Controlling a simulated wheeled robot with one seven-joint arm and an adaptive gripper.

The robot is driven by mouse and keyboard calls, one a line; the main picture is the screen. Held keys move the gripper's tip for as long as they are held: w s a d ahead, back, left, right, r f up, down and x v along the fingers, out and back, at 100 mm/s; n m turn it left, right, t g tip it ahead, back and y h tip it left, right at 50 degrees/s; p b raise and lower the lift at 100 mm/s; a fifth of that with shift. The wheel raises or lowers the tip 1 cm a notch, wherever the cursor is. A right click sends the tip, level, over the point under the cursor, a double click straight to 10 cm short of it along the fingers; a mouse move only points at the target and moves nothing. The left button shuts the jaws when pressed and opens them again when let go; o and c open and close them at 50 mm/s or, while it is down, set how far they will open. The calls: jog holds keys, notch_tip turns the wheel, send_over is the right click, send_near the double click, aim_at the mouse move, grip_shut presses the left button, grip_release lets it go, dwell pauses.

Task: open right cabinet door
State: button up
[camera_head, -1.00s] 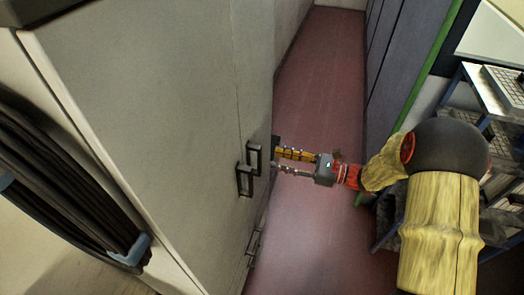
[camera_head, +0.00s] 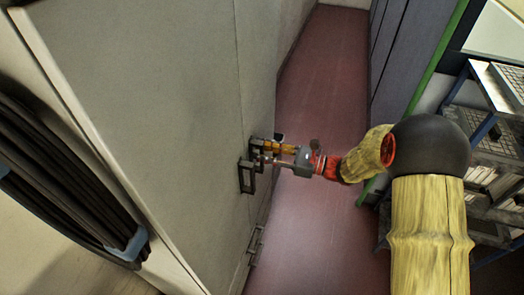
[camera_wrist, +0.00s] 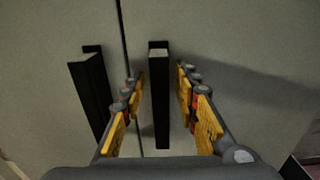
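The grey cabinet's right door (camera_head: 256,70) is closed, level with the left door (camera_head: 150,120). Two dark bar handles stand side by side at the seam. In the wrist view, the right handle (camera_wrist: 161,110) stands between my gripper's yellow fingers (camera_wrist: 160,74), with a gap on both sides. The left handle (camera_wrist: 90,95) is outside the fingers. In the head view, my gripper (camera_head: 259,151) is at the farther handle and partly hides it; the nearer handle (camera_head: 246,177) is free.
Lower handles (camera_head: 254,246) show further down the cabinet. A bundle of black hoses (camera_head: 65,185) hangs at the left. A shelf rack (camera_head: 495,150) with trays stands at the right. The red floor aisle (camera_head: 325,80) beside the cabinet is clear.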

jog(key=c, duration=0.6)
grip_shut()
